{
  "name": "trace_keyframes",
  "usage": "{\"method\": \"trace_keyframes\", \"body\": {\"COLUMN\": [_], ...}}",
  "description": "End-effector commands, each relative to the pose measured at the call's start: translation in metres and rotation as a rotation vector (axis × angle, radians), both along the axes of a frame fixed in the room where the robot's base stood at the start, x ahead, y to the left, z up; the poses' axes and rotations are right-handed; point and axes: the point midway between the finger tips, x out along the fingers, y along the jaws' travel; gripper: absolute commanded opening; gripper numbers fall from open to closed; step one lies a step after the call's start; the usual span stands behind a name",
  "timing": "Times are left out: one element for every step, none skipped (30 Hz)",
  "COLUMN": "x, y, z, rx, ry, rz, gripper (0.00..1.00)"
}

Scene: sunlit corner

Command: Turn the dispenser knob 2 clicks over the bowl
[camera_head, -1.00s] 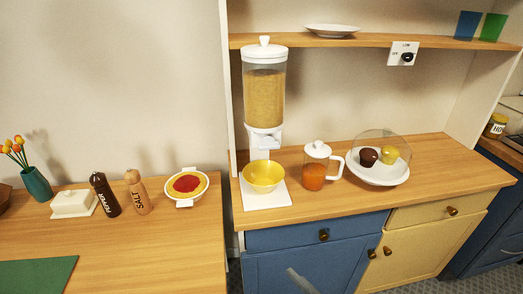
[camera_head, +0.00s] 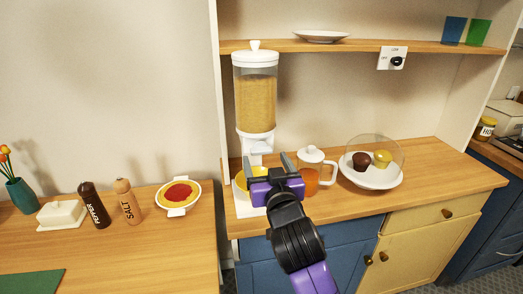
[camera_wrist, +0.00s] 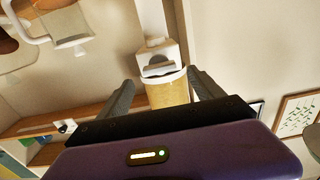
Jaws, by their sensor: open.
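The dispenser (camera_head: 256,103) stands on the counter, with a clear container of tan grain, a white lid and a white stand. Its white outlet and knob (camera_head: 257,146) sit below the container; they also show in the wrist view (camera_wrist: 158,66). The yellow bowl (camera_head: 241,181) stands under the outlet on the white base (camera_head: 243,208), mostly hidden by my gripper. My gripper (camera_head: 266,160) is open and empty, in front of the stand just below the knob. In the wrist view its fingers (camera_wrist: 160,78) spread either side of the dispenser, apparently short of the knob.
A glass jug (camera_head: 313,168) of orange liquid stands close right of my gripper. A plate of muffins (camera_head: 370,178) under a clear dome is farther right. A shelf (camera_head: 350,46) runs above. A pie dish (camera_head: 178,196) and shakers stand on the left counter.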

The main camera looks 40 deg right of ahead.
Motion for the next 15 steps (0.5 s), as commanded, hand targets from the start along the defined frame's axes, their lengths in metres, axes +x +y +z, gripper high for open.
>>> {"method": "trace_keyframes", "body": {"x": [0.007,0.011,0.016,0.02,0.024,0.029,0.032,0.036,0.039,0.042,0.044,0.047,0.048,0.049,0.05], "y": [-0.006,-0.009,-0.012,-0.015,-0.017,-0.02,-0.023,-0.025,-0.027,-0.029,-0.03,-0.032,-0.033,-0.034,-0.034], "z": [0.002,0.002,0.002,0.002,0.002,0.002,0.002,0.002,0.001,0.001,0.001,0.001,0.001,0.001,0.0], "rx": [0.001,0.001,0.0,0.0,-0.001,-0.001,0.0,0.0,0.0,0.0,0.001,0.0,0.0,0.0,0.001], "ry": [0.001,0.001,0.001,0.001,0.001,0.001,0.001,0.001,0.001,0.0,0.001,0.0,0.0,0.0,0.001], "rz": [-0.002,-0.002,-0.002,-0.002,-0.001,-0.001,-0.001,-0.001,0.0,0.0,0.0,0.0,0.001,0.001,0.001], "gripper": [0.76,0.76,0.76,0.76,0.76,0.76,0.76,0.76,0.76,0.76,0.76,0.76,0.76,0.76,0.76]}}
